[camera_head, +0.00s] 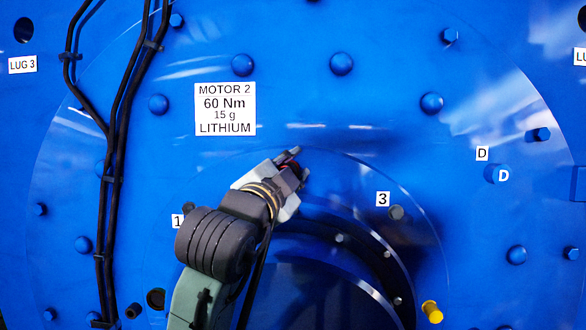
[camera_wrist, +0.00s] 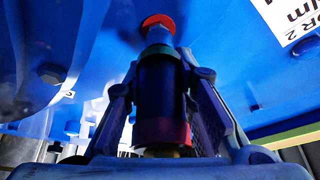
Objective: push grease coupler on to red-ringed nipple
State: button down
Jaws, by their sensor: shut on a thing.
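The grease coupler (camera_wrist: 160,98) is a dark cylinder with a green band near its top and a red band near its base. My gripper (camera_wrist: 160,72) is shut on it, one finger on each side. The red-ringed nipple (camera_wrist: 158,22) shows as a red disc on the blue face, straight ahead of the coupler. A short pale piece lies between the ring and the coupler; I cannot tell whether the coupler is seated. In the head view my gripper (camera_head: 290,172) is at the motor face, hiding the nipple and most of the coupler.
The blue motor face carries a white label (camera_head: 225,109) reading MOTOR 2, 60 Nm, 15 g, LITHIUM. Black cables (camera_head: 115,150) run down the left. Several bolts stand out around the face. A yellow plug (camera_head: 432,311) is at lower right, below the tag 3 (camera_head: 382,199).

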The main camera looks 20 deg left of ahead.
jog(key=shift+w+a, duration=0.1)
jog(key=shift+w, duration=0.3)
jog(key=c, duration=1.3)
grip_release()
jog(key=v, duration=1.2)
